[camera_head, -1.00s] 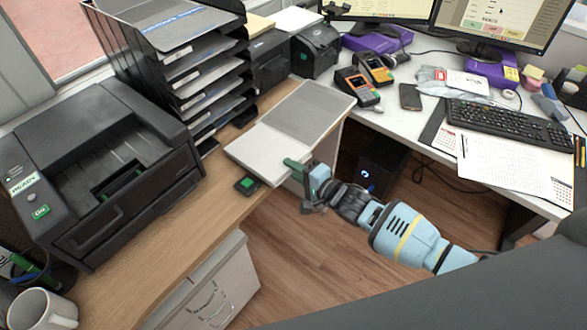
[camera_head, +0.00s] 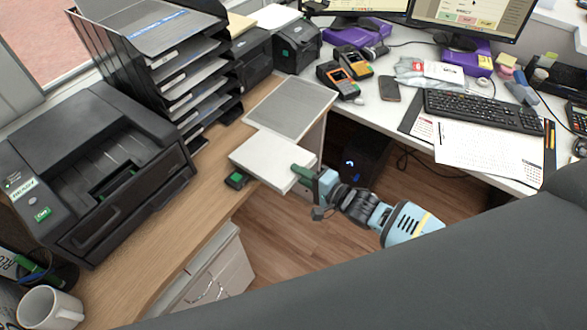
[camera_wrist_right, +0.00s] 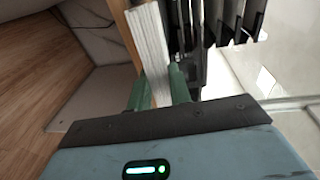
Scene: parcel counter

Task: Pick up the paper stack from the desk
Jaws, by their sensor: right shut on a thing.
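The white paper stack (camera_head: 268,157) is at the right edge of the wooden desk (camera_head: 170,240), in front of a grey printed pad or mat (camera_head: 292,105). My right gripper (camera_head: 303,173) is shut on the near right edge of the stack. In the right wrist view the paper stack (camera_wrist_right: 150,40) stands between the two green fingers (camera_wrist_right: 158,88). The head view suggests the stack is slightly raised off the desk, but the gap is hard to judge. My left gripper is not in view.
A black printer (camera_head: 95,165) and a tall black tray rack (camera_head: 165,60) stand on the left. A white mug (camera_head: 48,308) is at lower left. Monitors and a keyboard (camera_head: 483,115) are on the white desk at right.

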